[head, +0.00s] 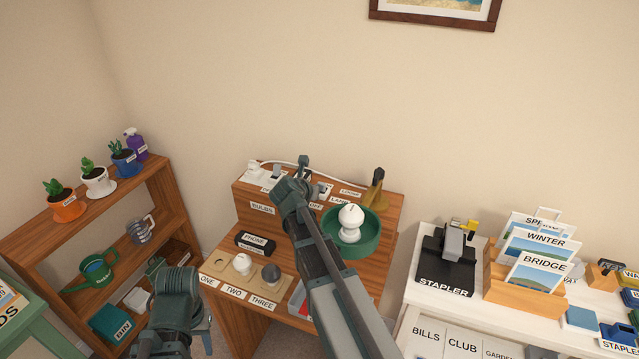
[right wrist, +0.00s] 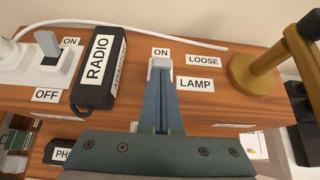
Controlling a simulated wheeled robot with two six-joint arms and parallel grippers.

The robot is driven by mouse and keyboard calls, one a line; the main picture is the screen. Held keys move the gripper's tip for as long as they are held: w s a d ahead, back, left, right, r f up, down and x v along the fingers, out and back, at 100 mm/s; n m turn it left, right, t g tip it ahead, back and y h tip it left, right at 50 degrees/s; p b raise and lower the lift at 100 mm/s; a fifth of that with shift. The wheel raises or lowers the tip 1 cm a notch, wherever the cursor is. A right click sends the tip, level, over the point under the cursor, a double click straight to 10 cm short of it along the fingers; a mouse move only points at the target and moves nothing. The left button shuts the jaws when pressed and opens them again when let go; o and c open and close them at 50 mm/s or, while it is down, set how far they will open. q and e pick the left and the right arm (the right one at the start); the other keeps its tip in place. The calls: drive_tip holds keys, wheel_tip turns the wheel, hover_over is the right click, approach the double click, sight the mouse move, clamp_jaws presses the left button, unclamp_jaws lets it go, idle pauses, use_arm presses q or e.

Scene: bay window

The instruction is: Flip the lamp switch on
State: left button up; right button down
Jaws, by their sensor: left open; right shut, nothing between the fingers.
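The lamp switch (right wrist: 160,64) is a small white block on the wooden top, with an ON label behind it and a LAMP label (right wrist: 194,84) to its right. My right gripper (right wrist: 160,82) is shut and empty, its fingertips at the near face of the switch. Whether they touch is unclear; the lever is hidden behind them. In the head view my right arm covers most of the switch, and the LAMP label shows beside it. My left gripper (head: 204,335) is open and empty, low in front of the wooden unit, partly hidden by its wrist.
A black RADIO box (right wrist: 97,68) lies just left of my right fingers. Further left is another switch (right wrist: 48,50) with a grey lever. A brass stand (right wrist: 254,72) is to the right. A green bowl (head: 372,241) holds a white bulb (head: 350,222).

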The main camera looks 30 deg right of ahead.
drive_tip(key=w+r+g+y+p, duration=0.1)
drive_tip(key=p, duration=0.2)
drive_tip(key=d+r+g+y+p, duration=0.1)
drive_tip(key=y+p, duration=0.1)
drive_tip(key=p, duration=0.1)
drive_tip(key=shift+w+d+r, duration=0.1)
drive_tip(key=shift+w+d, duration=0.2)
drive_tip(key=shift+w, duration=0.05)
drive_tip(key=shift+w+d+g+p, duration=0.1)
drive_tip(key=shift+d+g+p, duration=0.05)
drive_tip(key=shift+g+p, duration=0.35)
drive_tip(key=shift+f+y, duration=0.2)
drive_tip(key=shift+y, duration=0.2)
drive_tip(key=shift+f, duration=0.1)
drive_tip(key=shift+r+p, duration=0.75)
drive_tip(key=shift+r, duration=0.1)
